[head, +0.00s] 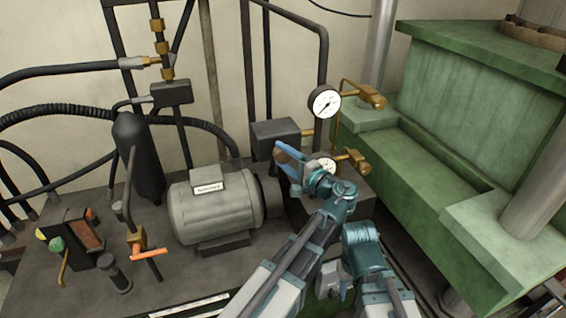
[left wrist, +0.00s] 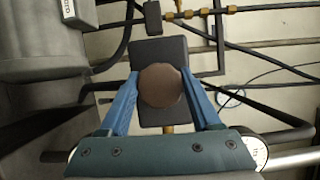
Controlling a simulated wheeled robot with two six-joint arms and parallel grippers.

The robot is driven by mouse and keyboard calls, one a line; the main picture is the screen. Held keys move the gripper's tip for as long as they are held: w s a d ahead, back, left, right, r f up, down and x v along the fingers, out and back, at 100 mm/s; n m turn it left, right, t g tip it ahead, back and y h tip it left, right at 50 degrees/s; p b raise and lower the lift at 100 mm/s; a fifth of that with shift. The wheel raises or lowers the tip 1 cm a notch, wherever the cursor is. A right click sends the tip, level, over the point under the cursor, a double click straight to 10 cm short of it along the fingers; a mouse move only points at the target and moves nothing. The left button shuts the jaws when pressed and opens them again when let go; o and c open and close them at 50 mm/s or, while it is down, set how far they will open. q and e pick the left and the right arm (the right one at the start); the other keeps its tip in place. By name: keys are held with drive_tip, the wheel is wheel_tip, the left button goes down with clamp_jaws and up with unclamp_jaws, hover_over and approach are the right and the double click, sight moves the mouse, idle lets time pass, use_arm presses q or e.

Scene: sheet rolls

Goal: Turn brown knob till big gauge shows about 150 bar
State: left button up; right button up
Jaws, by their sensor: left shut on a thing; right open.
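The brown knob (left wrist: 162,86) is round and sits between the two blue fingers of my left gripper (left wrist: 164,97), which are shut on its sides. In the head view my left gripper (head: 283,152) is at the dark valve block, with the knob mostly hidden by the fingers. The big gauge (head: 324,103) has a white face and a dark needle slanting from upper right to lower left; its numbers are too small to read. My right gripper (head: 335,281) is low beside the left arm; its fingers are mostly hidden.
A smaller gauge (head: 324,167) sits below the big one, partly behind my left wrist. Brass fittings (head: 372,96) join the gauges to the green press (head: 470,110). A grey motor (head: 215,205) stands left of my left gripper. An orange-handled valve (head: 148,253) is further left.

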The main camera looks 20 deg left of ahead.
use_arm(q)
drive_tip(key=shift+s+f+m+t+y+b, duration=0.15)
drive_tip(key=shift+m+t+y+b, duration=0.15)
drive_tip(key=shift+m+b, duration=0.75)
use_arm(e)
drive_tip(key=shift+f+p, duration=0.3)
drive_tip(key=shift+f, duration=0.7)
use_arm(q)
drive_tip(key=shift+m, duration=0.55)
use_arm(e)
drive_tip(key=shift+f, duration=0.1)
use_arm(q)
drive_tip(key=o, duration=1.4)
drive_tip(key=shift+d, duration=0.1)
drive_tip(key=shift+c, duration=0.2)
use_arm(e)
drive_tip(key=shift+d, duration=0.15)
